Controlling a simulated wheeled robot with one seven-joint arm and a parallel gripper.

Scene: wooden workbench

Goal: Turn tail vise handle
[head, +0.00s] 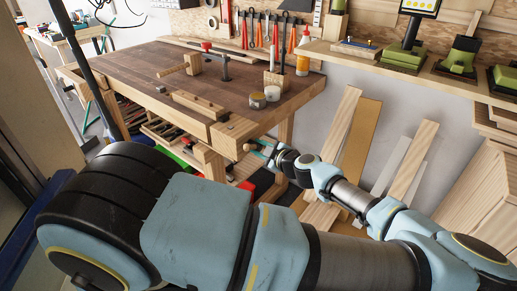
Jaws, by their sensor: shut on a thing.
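The wooden workbench (135,72) stands at the left and middle of the head view. Its tail vise (237,128) is at the near right corner of the bench. The light wooden tail vise handle (247,147) shows below the vise as a small rounded end. My gripper (262,150) reaches in from the right at this handle and is shut on it. The fingers are small in the view, and part of the handle is hidden by them.
Wooden boards (411,160) lean on the wall right of my gripper. A shelf (400,68) holds green tools.

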